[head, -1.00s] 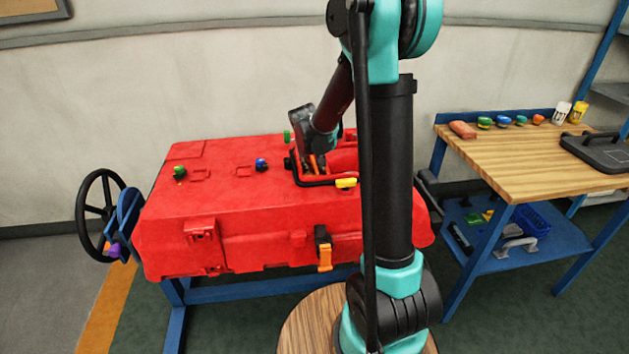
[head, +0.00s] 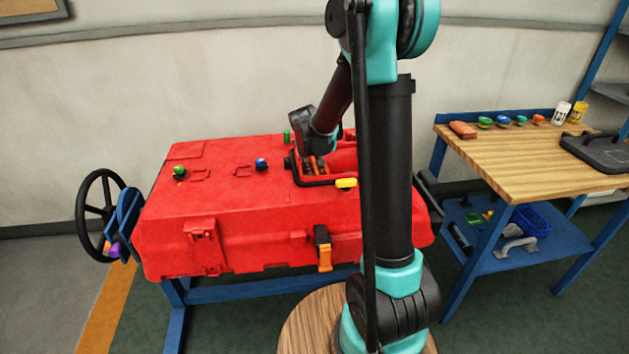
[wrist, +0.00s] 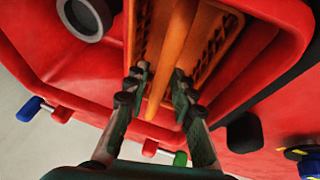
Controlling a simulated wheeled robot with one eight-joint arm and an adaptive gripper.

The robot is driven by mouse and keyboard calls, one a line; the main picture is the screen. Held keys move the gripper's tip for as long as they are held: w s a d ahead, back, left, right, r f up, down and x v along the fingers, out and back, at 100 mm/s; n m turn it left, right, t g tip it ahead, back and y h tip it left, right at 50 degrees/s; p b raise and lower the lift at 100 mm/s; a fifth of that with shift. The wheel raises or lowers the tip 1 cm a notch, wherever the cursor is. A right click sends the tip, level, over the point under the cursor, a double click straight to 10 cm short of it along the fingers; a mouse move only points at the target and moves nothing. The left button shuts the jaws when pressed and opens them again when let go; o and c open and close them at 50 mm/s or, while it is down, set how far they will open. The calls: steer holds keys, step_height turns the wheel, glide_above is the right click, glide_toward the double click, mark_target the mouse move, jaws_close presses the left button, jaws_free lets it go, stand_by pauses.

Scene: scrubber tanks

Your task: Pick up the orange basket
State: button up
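The orange basket (wrist: 213,45) sits inside the square opening in the top of the red tank (head: 240,215). In the wrist view its slatted wall and long orange handle bar (wrist: 170,50) show. My gripper (wrist: 160,82) reaches down into the opening, with one finger on each side of the handle bar. The fingers stand apart, and a gap shows between each finger and the bar. In the head view the wrist hides most of the basket, and only a little orange shows below it.
A black rim (head: 325,183) edges the opening. A yellow knob (head: 346,183), a blue knob (head: 262,163) and a green knob (head: 179,171) stand on the tank top. A black handwheel (head: 100,215) is at left, a wooden workbench (head: 510,165) at right.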

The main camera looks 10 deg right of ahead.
jaws_close()
steer(key=shift+r, duration=0.1)
stand_by(0.3)
